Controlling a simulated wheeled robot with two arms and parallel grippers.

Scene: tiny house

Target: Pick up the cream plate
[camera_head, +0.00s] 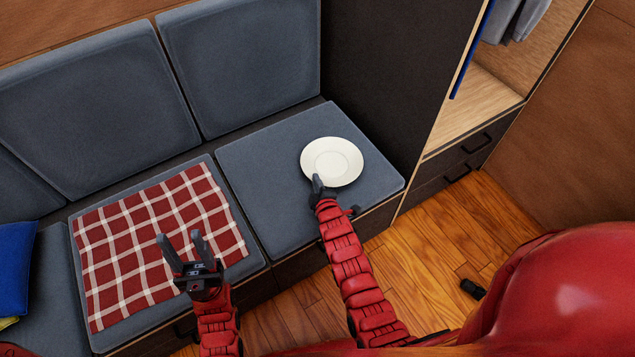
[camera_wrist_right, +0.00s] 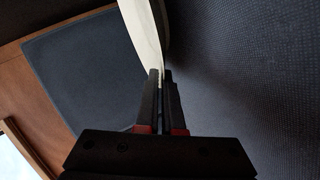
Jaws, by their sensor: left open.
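My right gripper (camera_head: 318,183) is at the plate's near left rim. In the right wrist view, the plate (camera_wrist_right: 140,35) is seen edge-on, and its rim runs between the two close-set fingertips of my right gripper (camera_wrist_right: 161,73). The fingers look shut on the rim. Whether the plate is just clear of the cushion or touching it, I cannot tell. My left gripper (camera_head: 182,237) is open and empty, above the red checked cloth.
The red checked cloth (camera_head: 120,240) lies on the left seat cushion. A blue pillow (camera_head: 15,268) is at the far left. Grey back cushions (camera_head: 245,65) and a dark panel (camera_head: 385,70) stand behind.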

